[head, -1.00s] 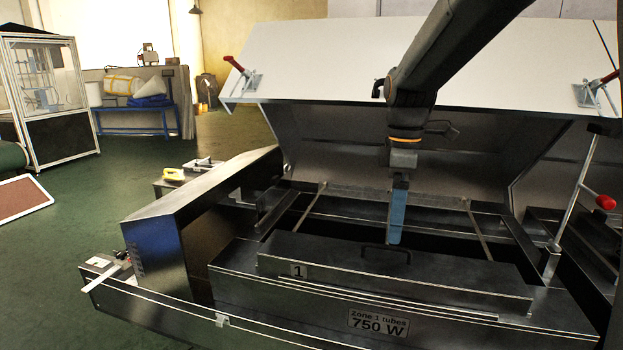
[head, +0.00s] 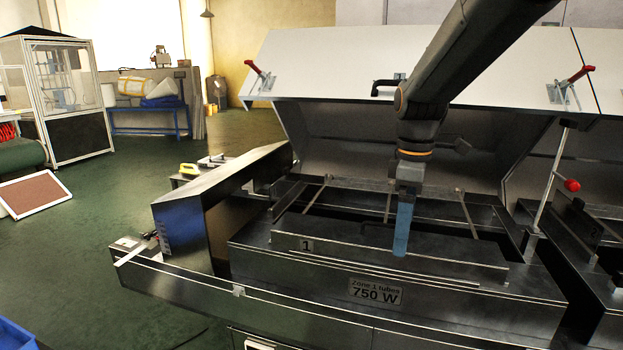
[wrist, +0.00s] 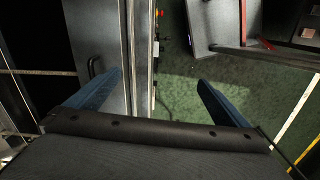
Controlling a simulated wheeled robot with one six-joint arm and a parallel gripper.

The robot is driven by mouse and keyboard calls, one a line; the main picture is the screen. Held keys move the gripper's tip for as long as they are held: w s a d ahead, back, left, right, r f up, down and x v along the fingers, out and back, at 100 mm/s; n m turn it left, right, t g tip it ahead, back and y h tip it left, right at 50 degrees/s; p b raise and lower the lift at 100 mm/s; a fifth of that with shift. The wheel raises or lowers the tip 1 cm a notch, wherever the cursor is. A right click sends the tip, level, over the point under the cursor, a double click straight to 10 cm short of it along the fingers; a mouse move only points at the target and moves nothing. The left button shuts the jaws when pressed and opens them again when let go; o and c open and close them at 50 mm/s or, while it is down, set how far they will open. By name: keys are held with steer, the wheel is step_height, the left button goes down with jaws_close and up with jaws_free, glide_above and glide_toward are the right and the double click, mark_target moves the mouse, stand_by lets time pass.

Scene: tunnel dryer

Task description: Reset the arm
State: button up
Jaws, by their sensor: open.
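My arm hangs down over the open dryer section in the head view. My gripper (head: 403,232) points down, its blue fingers lined up so that they overlap in that view. In the wrist view my gripper (wrist: 161,82) has its two blue fingers wide apart with nothing between them. In the head view the fingers pass in front of the right end of a dark handle (head: 370,228) on the metal cover marked 1 (head: 330,240). The handle also shows beside the left finger in the wrist view (wrist: 94,68). I see no clear contact.
The raised white lid (head: 330,65) stands behind my arm, with red-handled clamps (head: 260,75). A rod with a red knob (head: 572,185) rises at right. The dryer's front rail (head: 250,300) runs along the near side. Green floor (head: 110,210) is open at left.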

steer(key=s+f+m+t, duration=0.1)
steer(key=s+f+m, duration=1.2)
steer(key=s, duration=0.3)
steer(key=shift+s+f, duration=0.25)
steer(key=shift+f, duration=0.35)
